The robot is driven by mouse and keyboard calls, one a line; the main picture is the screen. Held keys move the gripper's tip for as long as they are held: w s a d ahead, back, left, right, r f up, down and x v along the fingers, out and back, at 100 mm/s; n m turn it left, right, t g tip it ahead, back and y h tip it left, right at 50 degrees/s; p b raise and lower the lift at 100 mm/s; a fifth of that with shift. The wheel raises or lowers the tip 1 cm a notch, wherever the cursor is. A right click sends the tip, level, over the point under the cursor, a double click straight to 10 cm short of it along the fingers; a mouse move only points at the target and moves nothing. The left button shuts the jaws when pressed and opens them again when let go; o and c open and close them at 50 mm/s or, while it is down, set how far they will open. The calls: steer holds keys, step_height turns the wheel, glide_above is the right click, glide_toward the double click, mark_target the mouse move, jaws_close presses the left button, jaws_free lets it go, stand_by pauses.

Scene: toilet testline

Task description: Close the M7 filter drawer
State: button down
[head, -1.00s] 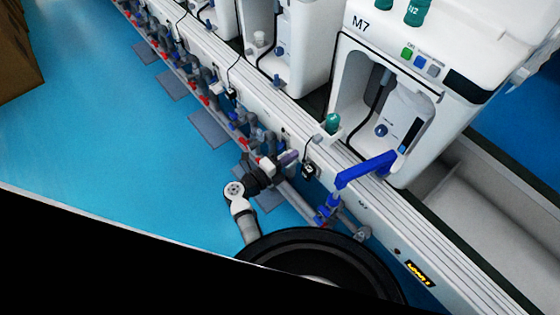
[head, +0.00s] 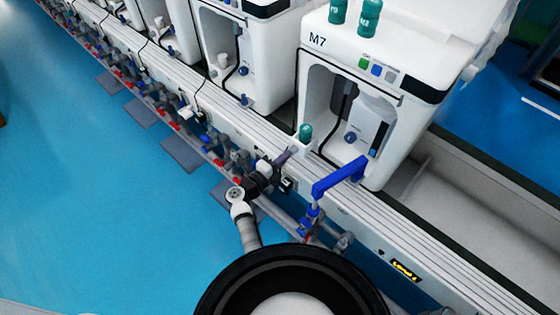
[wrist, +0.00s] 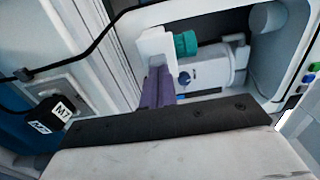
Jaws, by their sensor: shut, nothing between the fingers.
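The white M7 machine (head: 345,42) has an open front bay. A small white part with a teal cap (head: 305,132) stands at the bay's lower left edge; in the wrist view its white block (wrist: 156,45) and teal cap show ahead of my fingers. I cannot tell for sure whether this is the filter drawer, or how far it sticks out. My gripper (head: 289,154), with purple fingers, is shut and empty just below and left of the cap. In the wrist view the fingertips (wrist: 158,72) overlap the block; contact is unclear.
A blue lever handle (head: 340,177) stands right of my gripper, before the bay. Inside the bay is a white cylinder with a blue knob (head: 350,138). Black tubing and a black box labelled M7 (wrist: 55,114) are at left in the wrist view.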

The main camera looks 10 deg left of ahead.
mark_target(296, 146)
steer(key=b+x, duration=0.1)
steer(key=x, duration=0.6)
steer(key=shift+w+d, duration=0.25)
steer(key=shift+w, duration=0.05)
steer(key=shift+w+d, duration=0.15)
steer(key=shift+w, duration=0.05)
steer(key=shift+r, duration=0.2)
steer(key=shift+r, duration=0.1)
